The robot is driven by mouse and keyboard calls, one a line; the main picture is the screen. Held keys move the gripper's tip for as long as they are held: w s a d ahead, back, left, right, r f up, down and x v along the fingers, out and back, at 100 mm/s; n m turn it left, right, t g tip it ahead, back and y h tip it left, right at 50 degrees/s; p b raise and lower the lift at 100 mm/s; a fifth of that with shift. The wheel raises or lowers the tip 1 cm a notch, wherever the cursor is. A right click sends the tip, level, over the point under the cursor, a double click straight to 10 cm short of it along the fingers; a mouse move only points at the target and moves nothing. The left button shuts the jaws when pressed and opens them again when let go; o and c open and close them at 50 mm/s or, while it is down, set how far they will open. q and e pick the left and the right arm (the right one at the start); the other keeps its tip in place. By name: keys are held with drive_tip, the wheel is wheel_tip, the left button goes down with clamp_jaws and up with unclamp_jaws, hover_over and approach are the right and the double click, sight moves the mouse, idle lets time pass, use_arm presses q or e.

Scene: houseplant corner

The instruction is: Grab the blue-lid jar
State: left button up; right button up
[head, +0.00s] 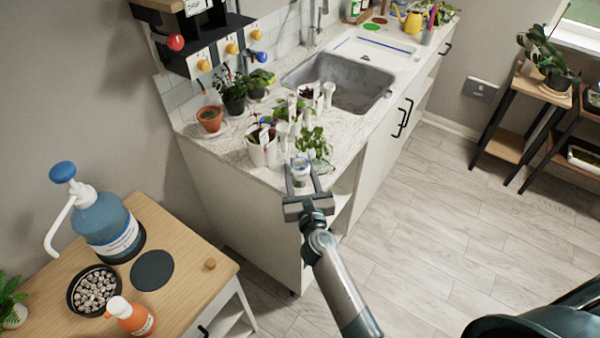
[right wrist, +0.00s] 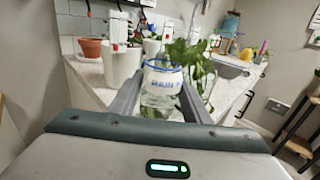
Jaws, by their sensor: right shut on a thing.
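A small clear glass jar (right wrist: 159,98) with a white label lettered in blue and a blue rim at its top stands upright in the right wrist view. In the head view the jar (head: 301,171) is at the near end of the counter (head: 235,152). My right gripper (head: 302,176) is shut on it, one finger on each side, as the right wrist view (right wrist: 162,90) also shows. I cannot tell whether the jar's base touches the counter. My left gripper is not in view.
A leafy cutting (head: 314,145) in a glass stands right behind the jar. White pots (head: 262,152) with plants crowd the counter to the left. The sink (head: 340,82) is farther back. A wooden cart (head: 185,285) with a blue pump bottle (head: 108,222) stands at lower left.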

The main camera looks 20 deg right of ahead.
wheel_tip(320, 180, up, 2)
drive_tip(key=shift+p, duration=0.45)
drive_tip(key=s+d+r+p, duration=0.1)
drive_tip(key=s+d+r, duration=0.5)
drive_tip(key=d, duration=0.3)
drive_tip(key=shift+s+r, duration=0.15)
drive_tip(key=shift+s, duration=0.5)
drive_tip(key=shift+s, duration=0.1)
idle(0.4)
